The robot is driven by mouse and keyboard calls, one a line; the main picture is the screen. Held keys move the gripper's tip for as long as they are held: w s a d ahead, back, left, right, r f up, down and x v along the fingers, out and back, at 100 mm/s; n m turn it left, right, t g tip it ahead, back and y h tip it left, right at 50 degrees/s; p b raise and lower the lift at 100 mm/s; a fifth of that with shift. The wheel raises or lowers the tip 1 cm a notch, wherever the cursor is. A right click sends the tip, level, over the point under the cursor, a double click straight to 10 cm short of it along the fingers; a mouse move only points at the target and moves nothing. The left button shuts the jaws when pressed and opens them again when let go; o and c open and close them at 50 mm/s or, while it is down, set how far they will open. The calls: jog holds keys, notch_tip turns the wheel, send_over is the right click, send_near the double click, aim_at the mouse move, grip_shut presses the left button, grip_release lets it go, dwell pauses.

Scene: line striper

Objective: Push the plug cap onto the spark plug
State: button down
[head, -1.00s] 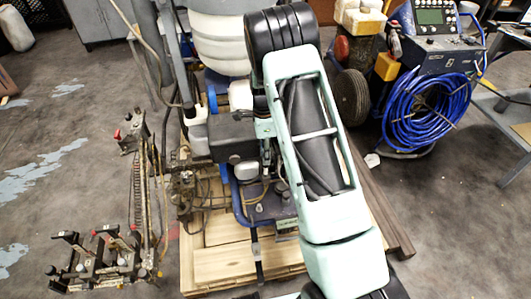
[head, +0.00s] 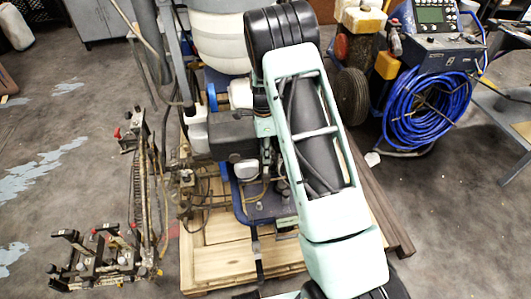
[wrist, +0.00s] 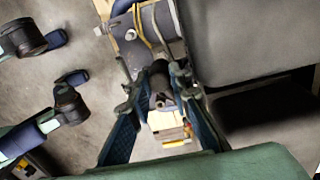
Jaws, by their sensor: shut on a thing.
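The plug cap (wrist: 160,84) is a dark, round-ended piece between the fingertips of my gripper (wrist: 157,88) in the wrist view. My gripper is shut on it. In the head view my gripper (head: 267,150) is beside the dark engine box of the line striper (head: 232,136), partly hidden by my arm. The cap cannot be made out there. I cannot clearly see the spark plug in either view, so I cannot tell whether the cap touches it.
A large grey housing (wrist: 240,42) fills the upper right of the wrist view, close to my right finger. The striper stands on a wooden pallet (head: 222,262). A blue hose coil (head: 428,108) is at the right. Open floor (head: 60,215) lies to the left.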

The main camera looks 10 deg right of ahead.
jog(key=shift+a+f+b, duration=0.15)
jog(key=shift+f+b, duration=0.45)
jog(key=shift+f, duration=0.45)
dwell(1.4)
jog(key=shift+f, duration=0.3)
jog(key=shift+f+b, duration=0.35)
jog(key=shift+b, duration=0.05)
